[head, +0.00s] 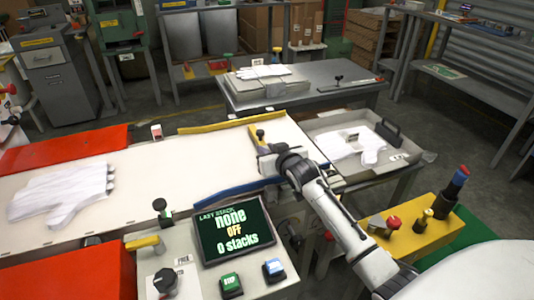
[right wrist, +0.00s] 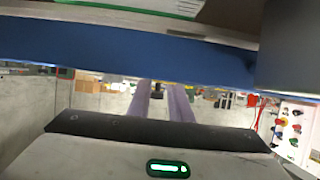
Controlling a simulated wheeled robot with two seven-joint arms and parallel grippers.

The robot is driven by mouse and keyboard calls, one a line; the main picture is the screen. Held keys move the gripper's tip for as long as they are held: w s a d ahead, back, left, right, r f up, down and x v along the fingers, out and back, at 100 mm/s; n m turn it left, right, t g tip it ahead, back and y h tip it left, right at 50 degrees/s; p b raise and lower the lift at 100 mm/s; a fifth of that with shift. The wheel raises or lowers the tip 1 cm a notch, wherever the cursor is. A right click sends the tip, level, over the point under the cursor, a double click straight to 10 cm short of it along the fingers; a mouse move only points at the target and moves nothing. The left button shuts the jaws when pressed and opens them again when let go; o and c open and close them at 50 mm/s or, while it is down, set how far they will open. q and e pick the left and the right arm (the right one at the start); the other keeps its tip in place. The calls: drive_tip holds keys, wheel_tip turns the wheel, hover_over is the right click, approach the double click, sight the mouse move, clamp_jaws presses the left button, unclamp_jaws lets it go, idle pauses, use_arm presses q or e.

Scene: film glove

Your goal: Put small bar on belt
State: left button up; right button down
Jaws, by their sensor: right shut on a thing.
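The white belt (head: 180,150) runs across the head view, with a white glove (head: 62,193) lying flat at its left end. My right gripper (head: 264,150) is low over the belt's right end, close to the blue side rail (head: 250,187). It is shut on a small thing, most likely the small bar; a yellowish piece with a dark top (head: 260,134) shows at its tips. The fingers largely hide it, so whether it touches the belt is unclear. The right wrist view shows a blue band (right wrist: 150,50) across it, but no clear held thing. My left gripper is out of view.
A grey tray (head: 425,157) right of the belt holds a white glove (head: 345,148) and a black handled piece (head: 388,131). A screen (head: 232,228) with buttons stands in front. A yellow box (head: 400,228) carries knobs. The belt's middle is clear.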

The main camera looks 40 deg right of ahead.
drive_tip(key=shift+f, duration=0.55)
drive_tip(key=c, duration=1.6)
unclamp_jaws()
drive_tip(key=shift+r, duration=0.25)
drive_tip(key=p+v, duration=0.1)
drive_tip(key=v, duration=1.1)
drive_tip(key=shift+f+p, duration=0.1)
drive_tip(key=shift+p, duration=0.3)
